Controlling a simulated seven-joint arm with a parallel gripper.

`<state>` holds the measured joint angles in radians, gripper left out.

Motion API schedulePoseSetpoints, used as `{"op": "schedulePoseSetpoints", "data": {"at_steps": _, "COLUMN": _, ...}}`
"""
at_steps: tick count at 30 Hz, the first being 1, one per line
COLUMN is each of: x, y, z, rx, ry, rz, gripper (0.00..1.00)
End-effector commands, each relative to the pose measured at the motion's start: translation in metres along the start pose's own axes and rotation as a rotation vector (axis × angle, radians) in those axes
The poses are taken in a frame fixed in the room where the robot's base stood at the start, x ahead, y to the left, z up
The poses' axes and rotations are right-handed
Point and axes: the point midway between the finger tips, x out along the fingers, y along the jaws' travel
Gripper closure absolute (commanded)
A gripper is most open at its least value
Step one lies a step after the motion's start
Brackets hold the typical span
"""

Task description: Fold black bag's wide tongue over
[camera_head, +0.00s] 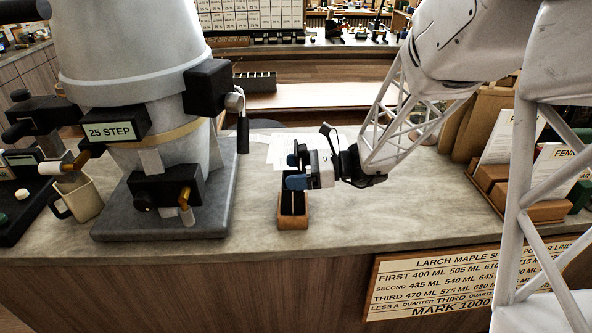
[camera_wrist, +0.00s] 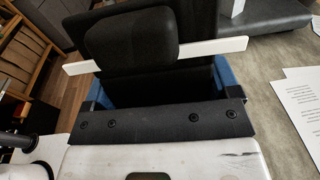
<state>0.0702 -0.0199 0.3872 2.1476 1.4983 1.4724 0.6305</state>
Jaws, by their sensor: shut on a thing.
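The black bag (camera_head: 286,204) stands in a small wooden box on the counter, its upper part hidden by my gripper. My gripper (camera_head: 295,171), with blue fingers, is at the top of the bag and shut on it. In the wrist view, the bag's black panel (camera_wrist: 199,20) rises beyond the fingers. A flat white strip (camera_wrist: 221,50) crosses the bag there, its ends sticking out on both sides. A rounded black pad covers the strip's middle. I cannot tell which part is the wide tongue or whether it is bent.
The wooden box (camera_head: 293,223) is near the counter's front edge. A large grey machine (camera_head: 133,50) on a dark slab (camera_head: 166,222) stands to the left. Paper sheets (camera_head: 262,150) lie behind the box. Wooden card holders (camera_head: 538,210) are at the right. The counter (camera_head: 390,225) between is clear.

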Motion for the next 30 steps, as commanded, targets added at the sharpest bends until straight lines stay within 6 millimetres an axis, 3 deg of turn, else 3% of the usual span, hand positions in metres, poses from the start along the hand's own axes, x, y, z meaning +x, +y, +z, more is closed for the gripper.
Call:
{"op": "schedulePoseSetpoints", "data": {"at_steps": 8, "x": 0.0, "y": 0.0, "z": 0.0, "rx": 0.0, "ry": 0.01, "rz": 0.0, "gripper": 0.42}}
{"op": "schedulePoseSetpoints", "data": {"at_steps": 9, "x": 0.0, "y": 0.0, "z": 0.0, "rx": 0.0, "ry": 0.01, "rz": 0.0, "gripper": 0.16}}
{"op": "schedulePoseSetpoints", "data": {"at_steps": 12, "x": 0.0, "y": 0.0, "z": 0.0, "rx": 0.0, "ry": 0.01, "rz": 0.0, "gripper": 0.01}}
{"op": "schedulePoseSetpoints", "data": {"at_steps": 23, "x": -0.001, "y": 0.0, "z": 0.0, "rx": 0.0, "ry": 0.01, "rz": -0.001, "gripper": 0.0}}
{"op": "schedulePoseSetpoints", "data": {"at_steps": 30, "x": -0.013, "y": 0.0, "z": 0.0, "rx": -0.001, "ry": 0.01, "rz": -0.001, "gripper": 0.0}}
